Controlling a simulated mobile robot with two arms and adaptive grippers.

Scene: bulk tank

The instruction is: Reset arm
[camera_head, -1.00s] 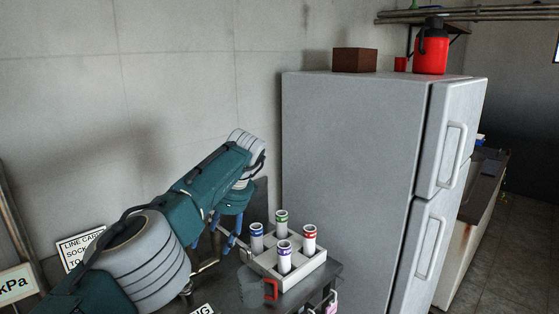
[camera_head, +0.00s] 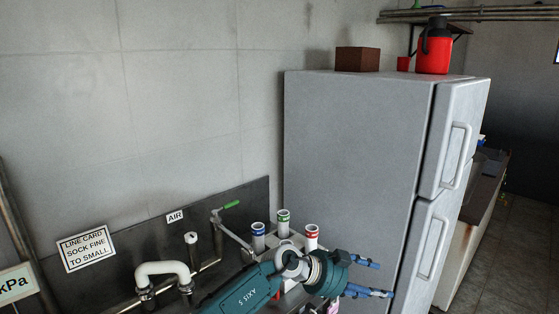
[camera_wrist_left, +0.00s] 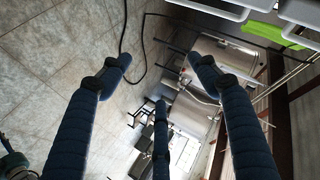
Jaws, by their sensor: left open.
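My left gripper (camera_head: 378,279) is in the lower middle of the head view, its blue fingers spread and pointing right, in front of the fridge's lower side. It is open and empty. In the left wrist view its fingers (camera_wrist_left: 160,75) are wide apart with nothing between them. The teal left arm (camera_head: 245,290) comes in from the bottom and covers part of the bench and the tube rack. My right gripper is not in view.
A white rack holds tubes with blue (camera_head: 258,230), green (camera_head: 283,216) and red (camera_head: 312,231) bands. A green-handled valve (camera_head: 231,205) and white pipe (camera_head: 163,268) stand left of it. A grey fridge (camera_head: 355,160) rises behind, with a brown box (camera_head: 357,59) and red flask (camera_head: 434,52) on top.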

